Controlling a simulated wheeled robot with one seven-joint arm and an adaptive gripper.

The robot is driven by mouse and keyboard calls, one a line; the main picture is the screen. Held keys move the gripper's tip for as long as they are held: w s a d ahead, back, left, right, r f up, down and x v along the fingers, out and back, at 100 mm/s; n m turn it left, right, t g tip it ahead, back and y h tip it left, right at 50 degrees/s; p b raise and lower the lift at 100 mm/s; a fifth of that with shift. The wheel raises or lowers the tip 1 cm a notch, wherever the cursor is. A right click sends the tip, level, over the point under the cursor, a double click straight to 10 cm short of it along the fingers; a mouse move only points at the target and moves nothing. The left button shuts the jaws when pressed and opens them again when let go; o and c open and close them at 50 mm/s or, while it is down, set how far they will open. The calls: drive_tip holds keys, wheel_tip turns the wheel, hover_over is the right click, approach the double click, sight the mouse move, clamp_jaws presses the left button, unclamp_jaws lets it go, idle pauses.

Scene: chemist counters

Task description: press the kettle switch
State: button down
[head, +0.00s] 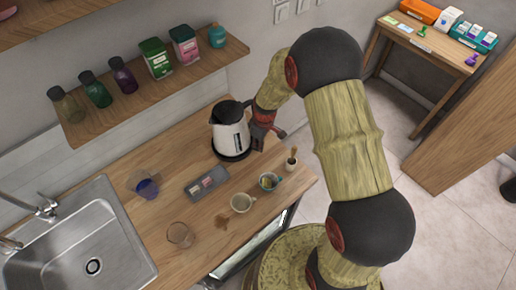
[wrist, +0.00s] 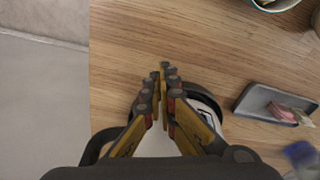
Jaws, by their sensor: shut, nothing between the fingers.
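The kettle (head: 229,136), white with a black lid and black base, stands upright on the wooden counter near the wall. My gripper (head: 258,143) points down close by its right side, at the handle side. I cannot tell whether it touches the kettle. In the wrist view my gripper's fingers (wrist: 164,80) are shut and empty, with fingertips together. Behind them part of the kettle's white body and black base (wrist: 206,97) shows. The kettle switch cannot be made out; my gripper hides that side.
On the counter are a grey tray (head: 206,183) with small items, a cup (head: 242,203), a bowl (head: 269,181), a brush holder (head: 291,160), a glass (head: 179,235) and a blue glass (head: 146,187). A shelf with jars (head: 160,88) hangs above. The sink (head: 80,250) lies at the left.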

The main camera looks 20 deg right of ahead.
drive_tip(key=shift+s+d+r+p, duration=0.2)
drive_tip(key=shift+s+d+r, duration=0.05)
drive_tip(key=shift+s+d, duration=0.35)
drive_tip(key=shift+s+d+r+p, duration=0.15)
drive_tip(key=shift+s+d+r, duration=0.1)
drive_tip(key=shift+s+d, duration=0.3)
drive_tip(key=shift+a, duration=0.15)
wheel_tip(320, 180, up, 12)
drive_tip(key=shift+s+d, duration=0.35)
drive_tip(key=shift+s, duration=0.1)
drive_tip(key=shift+f, duration=0.1)
